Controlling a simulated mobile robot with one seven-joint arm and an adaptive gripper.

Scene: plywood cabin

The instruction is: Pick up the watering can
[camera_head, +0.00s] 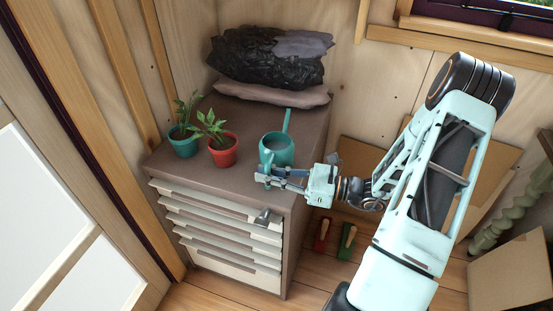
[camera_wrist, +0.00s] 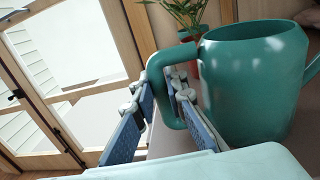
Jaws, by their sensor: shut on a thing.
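The teal watering can (camera_head: 277,150) stands upright on top of the drawer cabinet (camera_head: 230,116), near its right side, with its spout pointing to the back. My gripper (camera_head: 265,175) is at the can's front side. In the wrist view the watering can (camera_wrist: 252,85) fills the right, and its handle loop (camera_wrist: 162,85) passes between the blue-padded fingers of my gripper (camera_wrist: 155,115). The fingers are shut on the handle. I cannot tell whether the can's base is touching the cabinet top.
A plant in a red pot (camera_head: 222,152) and one in a teal pot (camera_head: 183,142) stand left of the can. Dark and grey-pink bags (camera_head: 270,60) lie at the back. A grey object (camera_head: 262,217) is at the cabinet's front. Cardboard (camera_head: 512,278) is at right.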

